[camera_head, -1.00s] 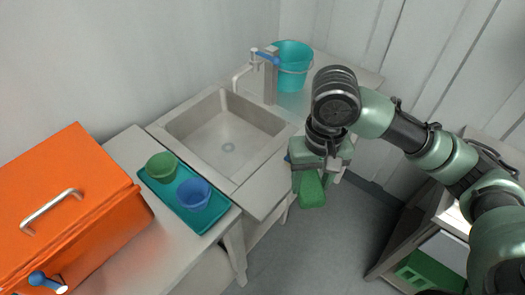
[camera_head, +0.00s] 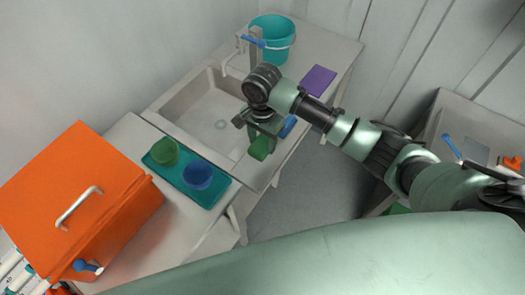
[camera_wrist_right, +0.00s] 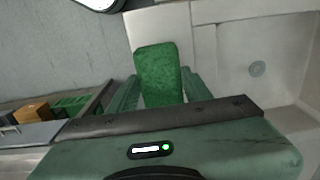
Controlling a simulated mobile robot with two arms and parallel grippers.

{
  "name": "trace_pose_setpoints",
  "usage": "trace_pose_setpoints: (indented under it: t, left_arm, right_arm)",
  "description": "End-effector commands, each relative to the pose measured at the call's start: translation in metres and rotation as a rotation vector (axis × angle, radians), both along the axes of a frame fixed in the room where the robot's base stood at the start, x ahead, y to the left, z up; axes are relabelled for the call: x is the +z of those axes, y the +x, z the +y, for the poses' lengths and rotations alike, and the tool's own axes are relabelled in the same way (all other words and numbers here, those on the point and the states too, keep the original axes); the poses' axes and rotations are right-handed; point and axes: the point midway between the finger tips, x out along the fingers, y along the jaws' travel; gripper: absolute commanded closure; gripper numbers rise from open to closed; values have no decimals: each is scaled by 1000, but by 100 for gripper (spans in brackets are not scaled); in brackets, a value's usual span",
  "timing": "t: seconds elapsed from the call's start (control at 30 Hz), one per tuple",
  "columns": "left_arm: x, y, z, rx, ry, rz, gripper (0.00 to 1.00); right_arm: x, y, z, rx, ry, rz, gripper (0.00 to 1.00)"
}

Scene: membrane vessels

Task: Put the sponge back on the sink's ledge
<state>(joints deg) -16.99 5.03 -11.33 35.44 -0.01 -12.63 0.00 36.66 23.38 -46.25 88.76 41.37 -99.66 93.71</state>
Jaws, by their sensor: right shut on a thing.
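The green sponge (camera_head: 260,148) is held between the fingers of my right gripper (camera_head: 262,138). In the wrist view the sponge (camera_wrist_right: 157,72) sticks out beyond the gripper (camera_wrist_right: 158,95), with a finger along each side. In the head view my gripper is over the front side of the sink (camera_head: 188,104), by its pale front ledge (camera_head: 252,176). In the wrist view the basin (camera_wrist_right: 262,60) is to the right and the grey floor to the left. I cannot tell whether the sponge touches the ledge. My left gripper is not in view.
A teal tray (camera_head: 215,199) with a green cup (camera_head: 164,153) and a blue cup (camera_head: 198,175) is left of the sink. An orange box (camera_head: 70,190) stands further left. The tap (camera_head: 254,48), teal bucket (camera_head: 273,35) and purple cloth (camera_head: 318,81) are behind. A blue item (camera_head: 288,126) is beside my gripper.

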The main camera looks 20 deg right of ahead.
Motion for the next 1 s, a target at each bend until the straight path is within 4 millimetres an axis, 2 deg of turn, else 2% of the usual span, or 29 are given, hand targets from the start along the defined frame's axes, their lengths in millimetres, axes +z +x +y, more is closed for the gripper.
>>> trace_pose_setpoints:
  t: [0.13,0.37,0.53,0.63,1.0]
  left_arm:
    - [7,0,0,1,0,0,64]
    - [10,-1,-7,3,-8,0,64]
    - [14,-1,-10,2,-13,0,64]
    - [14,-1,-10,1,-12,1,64]
    - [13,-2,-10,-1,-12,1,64]
  right_arm:
    - [-28,-1,0,0,0,4,89]
    - [-50,0,0,1,0,2,89]
    - [-74,0,0,2,0,1,89]
    - [-80,0,0,2,1,-1,89]
    - [-84,0,1,1,2,0,89]
